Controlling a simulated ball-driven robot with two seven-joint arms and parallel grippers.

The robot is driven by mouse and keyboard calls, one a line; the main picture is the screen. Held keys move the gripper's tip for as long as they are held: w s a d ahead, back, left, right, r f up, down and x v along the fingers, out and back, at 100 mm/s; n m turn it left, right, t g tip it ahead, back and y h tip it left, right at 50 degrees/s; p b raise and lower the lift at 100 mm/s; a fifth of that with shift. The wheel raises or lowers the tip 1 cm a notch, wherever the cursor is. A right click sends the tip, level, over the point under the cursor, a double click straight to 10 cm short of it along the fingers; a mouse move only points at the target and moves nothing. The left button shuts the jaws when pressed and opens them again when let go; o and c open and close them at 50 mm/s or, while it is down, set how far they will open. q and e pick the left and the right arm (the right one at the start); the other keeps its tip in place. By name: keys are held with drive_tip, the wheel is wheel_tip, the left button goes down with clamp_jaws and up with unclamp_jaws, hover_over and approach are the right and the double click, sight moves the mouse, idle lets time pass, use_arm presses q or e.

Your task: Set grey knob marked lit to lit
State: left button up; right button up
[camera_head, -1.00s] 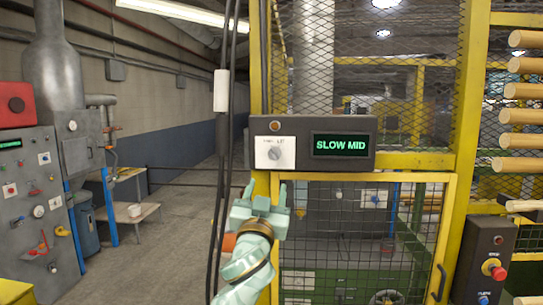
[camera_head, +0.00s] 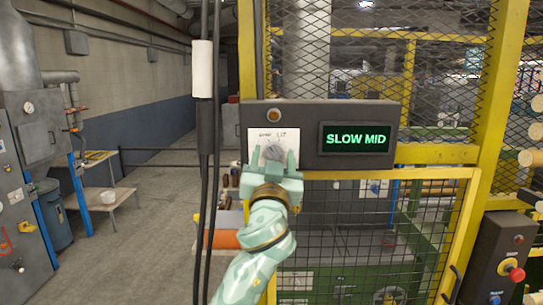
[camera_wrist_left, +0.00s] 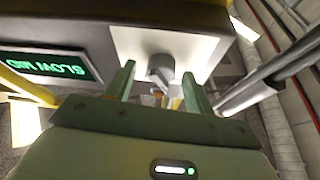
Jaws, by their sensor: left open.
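The grey knob (camera_wrist_left: 160,68) sits on a white plate (camera_head: 258,136) at the left end of a dark control box. The plate has small lettering above the knob, and "LIT" is readable on its right side. A display (camera_head: 357,139) on the box reads "SLOW MID" in green. My left gripper (camera_head: 274,158) is open in front of the plate and partly covers the knob in the head view. In the left wrist view its two fingers (camera_wrist_left: 156,92) point toward the knob, which shows between and beyond their tips. Contact cannot be told. My right gripper is not in view.
Black cables (camera_head: 205,120) hang just left of the box. A yellow post and frame (camera_head: 440,154) with wire mesh surround it. A control box with a red button (camera_head: 516,273) stands at the lower right. Open floor (camera_head: 150,215) lies to the left.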

use_arm(q)
drive_tip(key=shift+c, duration=0.3)
drive_tip(key=c, duration=0.9)
drive_tip(key=shift+r+m+p, duration=0.1)
drive_tip(key=shift+m+p, duration=0.4)
drive_tip(key=shift+p, duration=0.15)
drive_tip(key=m+g+h+p, duration=0.1)
drive_tip(key=m+p, duration=0.3)
drive_tip(key=p, duration=0.1)
drive_tip(key=m+g+h+p, duration=0.1)
drive_tip(key=m+h+p, duration=0.1)
drive_tip(key=m+p, duration=0.2)
drive_tip(key=m+g+h+p, duration=0.1)
drive_tip(key=m+h+p, duration=0.1)
drive_tip(key=m+p, duration=0.2)
drive_tip(key=shift+a+r+p, duration=0.35)
drive_tip(key=shift+p, duration=0.5)
drive_tip(key=shift+f+m+g+p, duration=0.15)
drive_tip(key=shift+m+g+p, duration=0.45)
drive_tip(key=shift+m+p, duration=0.5)
drive_tip(key=shift+m, duration=0.3)
drive_tip(key=o, duration=1)
drive_tip(key=shift+c, duration=0.2)
